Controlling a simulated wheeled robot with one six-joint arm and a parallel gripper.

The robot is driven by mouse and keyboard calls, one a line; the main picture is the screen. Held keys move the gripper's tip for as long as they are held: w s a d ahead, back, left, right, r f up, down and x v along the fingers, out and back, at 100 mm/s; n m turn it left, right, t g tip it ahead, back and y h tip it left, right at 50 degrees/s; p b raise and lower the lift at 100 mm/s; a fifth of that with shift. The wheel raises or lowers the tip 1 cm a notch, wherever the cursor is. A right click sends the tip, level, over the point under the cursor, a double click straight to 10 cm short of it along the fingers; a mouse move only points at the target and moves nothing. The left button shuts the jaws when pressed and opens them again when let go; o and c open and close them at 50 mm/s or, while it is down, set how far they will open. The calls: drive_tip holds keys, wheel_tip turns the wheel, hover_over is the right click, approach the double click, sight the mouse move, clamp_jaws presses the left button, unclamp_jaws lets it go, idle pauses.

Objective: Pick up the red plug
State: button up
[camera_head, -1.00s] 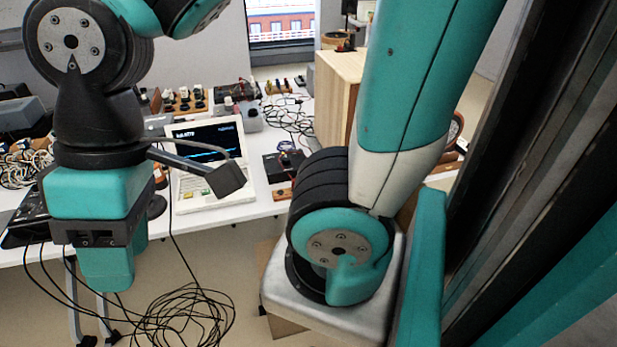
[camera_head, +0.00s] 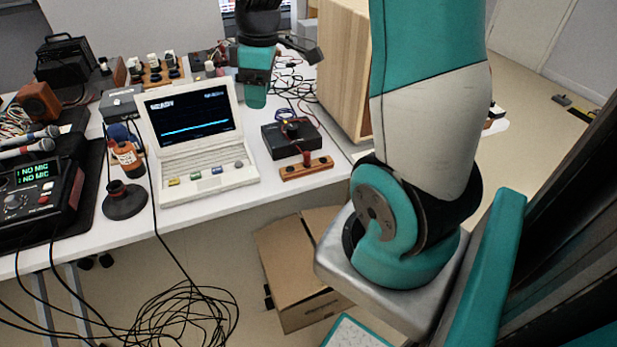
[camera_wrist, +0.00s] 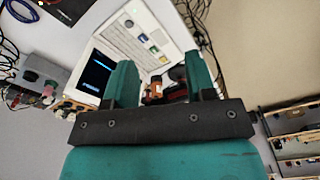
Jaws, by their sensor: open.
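A small red plug (camera_head: 306,156) stands upright in a wooden strip (camera_head: 318,169) at the table's front edge, in front of a black box (camera_head: 277,141). A dark red part also shows on top of that box, too small to make out. My gripper (camera_head: 255,98) is in the air above the back of the table, up and left of the plug in the head view. In the wrist view my gripper (camera_wrist: 160,82) has its two teal fingers apart with nothing held between them. I cannot make out the red plug in the wrist view.
A white laptop (camera_head: 205,165) stands left of the plug, with an orange device (camera_head: 127,158) beside it. A mixer (camera_head: 35,195) is at far left. A wooden cabinet (camera_head: 343,60) stands behind right. Loose cables lie behind the black box. A cardboard box (camera_head: 290,265) is on the floor.

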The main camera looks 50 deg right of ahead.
drive_tip(key=b, duration=0.3)
hover_over(307, 153)
wheel_tip(307, 153, down, 8)
drive_tip(key=shift+g+h, duration=0.4)
wheel_tip(307, 153, down, 11)
drive_tip(key=shift+s+d+f, duration=0.1)
drive_tip(key=shift+f+p, duration=0.35)
drive_tip(key=shift+f, duration=2.8)
drive_tip(key=shift+c, duration=0.2)
clamp_jaws()
